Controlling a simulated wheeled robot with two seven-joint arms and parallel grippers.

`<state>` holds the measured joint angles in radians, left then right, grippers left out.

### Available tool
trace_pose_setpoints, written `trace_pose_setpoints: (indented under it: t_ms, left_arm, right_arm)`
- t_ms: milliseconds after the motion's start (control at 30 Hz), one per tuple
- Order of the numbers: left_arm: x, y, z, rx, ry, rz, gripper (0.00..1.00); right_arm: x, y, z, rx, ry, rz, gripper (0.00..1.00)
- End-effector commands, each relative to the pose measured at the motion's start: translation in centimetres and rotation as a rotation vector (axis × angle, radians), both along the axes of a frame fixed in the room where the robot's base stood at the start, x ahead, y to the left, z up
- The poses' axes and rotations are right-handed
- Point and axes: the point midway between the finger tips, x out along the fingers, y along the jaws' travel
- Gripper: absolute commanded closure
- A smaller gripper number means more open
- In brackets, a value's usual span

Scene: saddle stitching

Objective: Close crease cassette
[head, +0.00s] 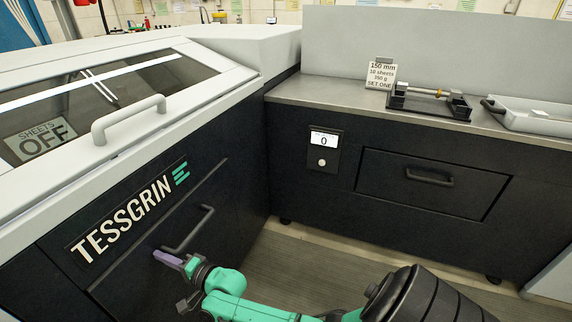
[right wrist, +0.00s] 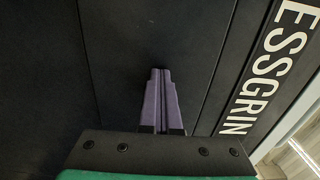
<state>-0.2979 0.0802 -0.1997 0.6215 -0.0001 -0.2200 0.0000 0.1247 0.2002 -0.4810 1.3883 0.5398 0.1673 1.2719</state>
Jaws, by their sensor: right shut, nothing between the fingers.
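A dark drawer front (head: 135,262) with a bar handle (head: 190,230) sits below the TESSGRIN lettering on the machine at left. It appears to be the crease cassette, but no label names it. It looks about flush with the panel around it; a small gap cannot be told. My right gripper (head: 161,256) is shut and empty, its purple fingertips at or very near this front, just below the handle. In the right wrist view the shut fingers (right wrist: 161,74) point at a plain dark panel (right wrist: 120,60); contact cannot be told. My left gripper is not in view.
A second drawer (head: 430,183) in the right cabinet looks shut. A counter display (head: 324,140) reads 0. The bench top (head: 330,92) holds a black fixture (head: 428,102), a pale tray (head: 530,118) and a sign (head: 381,76). The lid window reads SHEETS OFF (head: 42,138). Floor (head: 310,262) is free between the cabinets.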

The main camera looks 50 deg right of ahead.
Motion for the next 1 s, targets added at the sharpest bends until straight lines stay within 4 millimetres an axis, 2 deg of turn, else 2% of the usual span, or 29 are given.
trace_pose_setpoints:
  t_ms: [1000]
  left_arm:
    - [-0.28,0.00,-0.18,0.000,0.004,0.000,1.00]
  right_arm:
    - [0.61,0.32,0.67,0.006,-0.012,-0.001,1.00]
